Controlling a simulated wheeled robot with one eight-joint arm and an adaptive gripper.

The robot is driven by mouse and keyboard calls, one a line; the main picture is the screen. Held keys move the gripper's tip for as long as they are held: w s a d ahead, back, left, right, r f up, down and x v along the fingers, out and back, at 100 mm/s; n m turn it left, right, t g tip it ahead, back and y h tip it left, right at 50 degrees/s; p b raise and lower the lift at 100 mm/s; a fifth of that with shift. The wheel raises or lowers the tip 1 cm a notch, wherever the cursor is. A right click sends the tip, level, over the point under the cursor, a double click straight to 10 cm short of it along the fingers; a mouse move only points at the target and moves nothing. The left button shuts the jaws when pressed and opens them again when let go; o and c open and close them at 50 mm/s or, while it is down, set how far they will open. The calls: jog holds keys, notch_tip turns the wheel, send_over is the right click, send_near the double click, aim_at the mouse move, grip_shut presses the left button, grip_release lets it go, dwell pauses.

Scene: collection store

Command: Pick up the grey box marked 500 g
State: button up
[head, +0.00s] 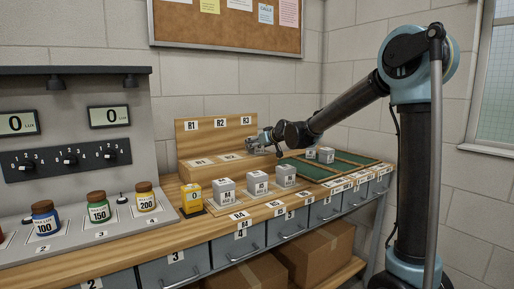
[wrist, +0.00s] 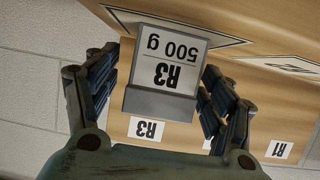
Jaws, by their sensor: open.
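The grey box marked R3 500 g (wrist: 162,100) stands on the wooden stand (wrist: 240,120) and shows upside down in the wrist view, its label facing the camera. My gripper (wrist: 160,68) is open, with one finger on each side of the box. Small gaps seem to show between fingers and box; I cannot tell whether either touches. In the head view my gripper (head: 262,142) is at the right end of the wooden stand (head: 205,142), below the R3 sign, and largely hides the box there.
Several grey boxes (head: 224,190) and a yellow box (head: 193,198) stand on the bench in front of the stand. Coloured jars (head: 98,208) stand at left. A wall rises behind.

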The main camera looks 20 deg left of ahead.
jog(key=shift+w+a+f, duration=0.2)
jog(key=shift+w+a, duration=0.1)
jog(key=shift+a, duration=0.1)
jog(key=c, duration=1.7)
jog(key=shift+o, duration=0.2)
jog(key=shift+r, duration=0.1)
